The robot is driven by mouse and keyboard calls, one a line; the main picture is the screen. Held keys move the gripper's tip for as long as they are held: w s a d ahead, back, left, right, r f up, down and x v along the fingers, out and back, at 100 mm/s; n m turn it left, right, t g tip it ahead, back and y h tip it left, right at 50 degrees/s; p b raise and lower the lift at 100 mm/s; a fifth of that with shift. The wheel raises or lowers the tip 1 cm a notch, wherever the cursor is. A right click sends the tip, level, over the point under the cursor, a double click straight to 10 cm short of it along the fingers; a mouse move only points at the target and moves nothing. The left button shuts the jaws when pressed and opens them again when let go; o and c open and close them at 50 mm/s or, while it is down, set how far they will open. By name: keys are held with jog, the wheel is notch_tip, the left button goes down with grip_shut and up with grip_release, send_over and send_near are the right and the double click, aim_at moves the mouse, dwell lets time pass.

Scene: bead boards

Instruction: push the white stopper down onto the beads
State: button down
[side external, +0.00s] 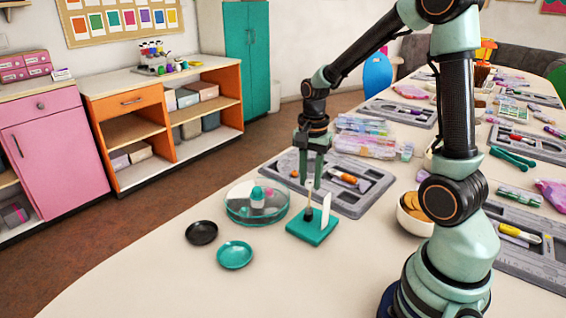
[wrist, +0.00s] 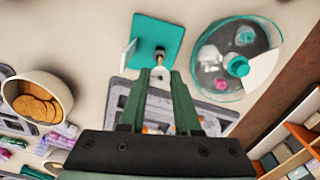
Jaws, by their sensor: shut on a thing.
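My gripper (side external: 310,184) points down above the teal bead board (side external: 312,228). In the wrist view, my gripper (wrist: 161,78) is shut on the small white stopper (wrist: 160,73), which shows between the fingertips. The teal board (wrist: 157,38) has a thin upright post with a dark bead (side external: 308,214) low on it and a white card (side external: 326,212) standing beside it. The fingers are over the post and apart from the board. The exact fit of stopper and post is too small to tell.
A round clear dish (side external: 232,213) with a teal rim stands left of the board. A black saucer (side external: 201,233) and a teal saucer (side external: 235,255) lie in front. A grey tool tray (side external: 374,190) lies behind, and a bowl of tan discs (side external: 412,222) stands right.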

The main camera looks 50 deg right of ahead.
aim_at(310, 190)
jog(key=shift+f, duration=1.25)
dwell(0.9)
jog(key=shift+f, duration=0.3)
jog(key=shift+f, duration=1.55)
dwell(0.3)
jog(key=c, duration=0.5)
grip_release()
jog(key=shift+c, duration=0.2)
jog(key=shift+r, duration=0.15)
notch_tip(310, 190, up, 12)
jog(key=shift+f, duration=0.1)
